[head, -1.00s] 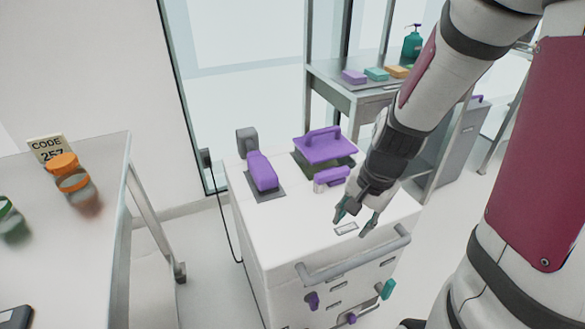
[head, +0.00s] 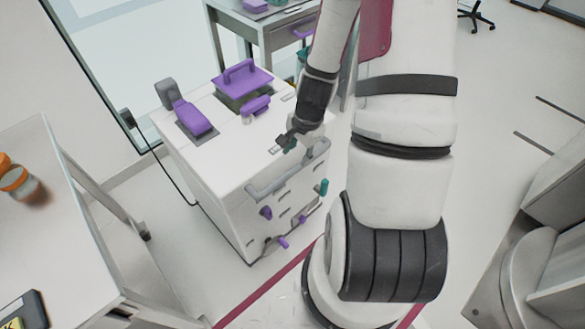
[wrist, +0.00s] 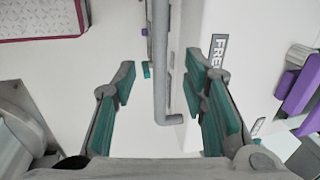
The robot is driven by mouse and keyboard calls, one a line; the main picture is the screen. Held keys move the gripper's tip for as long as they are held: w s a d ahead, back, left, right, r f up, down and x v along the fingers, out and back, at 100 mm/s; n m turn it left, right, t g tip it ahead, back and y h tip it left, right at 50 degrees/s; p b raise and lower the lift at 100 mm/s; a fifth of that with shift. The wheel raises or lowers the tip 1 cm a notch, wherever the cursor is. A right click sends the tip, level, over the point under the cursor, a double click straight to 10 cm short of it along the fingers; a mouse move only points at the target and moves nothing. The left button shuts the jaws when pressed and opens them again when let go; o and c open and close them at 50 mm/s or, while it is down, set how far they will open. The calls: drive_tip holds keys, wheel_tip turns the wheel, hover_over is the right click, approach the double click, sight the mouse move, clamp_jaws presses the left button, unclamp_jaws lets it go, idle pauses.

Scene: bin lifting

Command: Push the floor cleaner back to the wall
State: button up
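A white box-shaped unit (head: 205,170) with a grey bar handle (head: 285,172) on its front top edge stands on the floor. It is the only thing here that could be the floor cleaner; I cannot confirm that it is. A label starting "FRE" (wrist: 218,50) shows on its top in the wrist view. My gripper (head: 288,143) is over the unit's front edge, near the right end of the handle. In the wrist view my gripper (wrist: 160,72) is open, with teal pads apart. The handle (wrist: 160,60) appears between the fingers; I cannot tell whether they touch it.
Purple-handled fittings (head: 240,85) sit on the unit's top, and coloured knobs stick out of its front. A dark cable runs down its left side to the wall. A white table (head: 50,190) is on the left, a bench (head: 265,30) behind. Floor to the right is open.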

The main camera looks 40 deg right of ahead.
sight(293, 170)
drive_tip(key=f, duration=0.3)
drive_tip(key=w+f, duration=0.1)
drive_tip(key=f, duration=0.2)
drive_tip(key=w+f+b, duration=0.1)
drive_tip(key=f, duration=0.2)
drive_tip(key=shift+f, duration=0.3)
clamp_jaws()
